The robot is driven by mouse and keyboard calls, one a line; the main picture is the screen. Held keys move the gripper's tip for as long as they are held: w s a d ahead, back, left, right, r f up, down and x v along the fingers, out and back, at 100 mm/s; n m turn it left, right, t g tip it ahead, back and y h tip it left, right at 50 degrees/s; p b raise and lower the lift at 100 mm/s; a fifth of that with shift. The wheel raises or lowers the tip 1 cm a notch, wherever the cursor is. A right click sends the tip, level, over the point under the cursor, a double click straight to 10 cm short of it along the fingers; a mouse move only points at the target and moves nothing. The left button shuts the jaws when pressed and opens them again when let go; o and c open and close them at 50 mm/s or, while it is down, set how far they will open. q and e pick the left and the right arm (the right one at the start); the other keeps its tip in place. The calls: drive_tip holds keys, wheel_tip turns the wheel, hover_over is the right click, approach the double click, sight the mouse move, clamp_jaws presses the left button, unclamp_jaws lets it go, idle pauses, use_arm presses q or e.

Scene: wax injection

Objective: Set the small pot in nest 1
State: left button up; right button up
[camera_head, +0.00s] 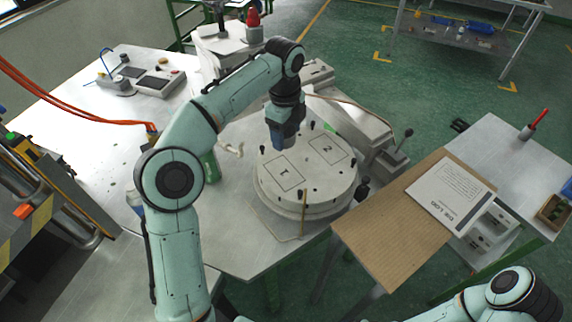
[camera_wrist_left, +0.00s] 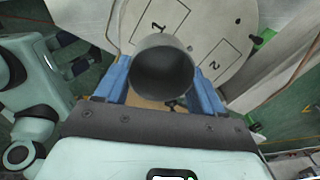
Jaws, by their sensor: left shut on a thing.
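The small pot (camera_wrist_left: 162,72) is a dark grey round cup, seen from its open top in the left wrist view. My left gripper (camera_wrist_left: 163,92) is shut on it, with a blue finger on each side. In the head view the left gripper (camera_head: 283,142) hangs pointing down over the back part of the round white plate (camera_head: 322,185); I cannot make out the pot there. Nest 1 (camera_head: 284,174) is a square outline marked 1 on the plate, bare, in front of the gripper. It also shows in the left wrist view (camera_wrist_left: 157,24), beyond the pot. My right gripper is out of view.
Nest 2 (camera_head: 325,149) is a bare outline to the right. Several short dark pegs stand around the plate. A thin upright rod (camera_head: 303,213) stands at its front edge. A green bottle (camera_head: 210,167) is to the left; a cardboard-brown board with a paper (camera_head: 449,196) is to the right.

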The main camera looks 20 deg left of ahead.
use_arm(q)
approach(287, 173)
wheel_tip(287, 173, down, 6)
drive_tip(key=shift+b, duration=0.55)
drive_tip(key=shift+r, duration=0.1)
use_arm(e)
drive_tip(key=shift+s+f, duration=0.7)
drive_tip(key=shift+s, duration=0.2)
use_arm(q)
drive_tip(key=shift+w, duration=0.15)
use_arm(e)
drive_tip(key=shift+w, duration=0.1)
use_arm(q)
drive_tip(key=o, duration=1.2)
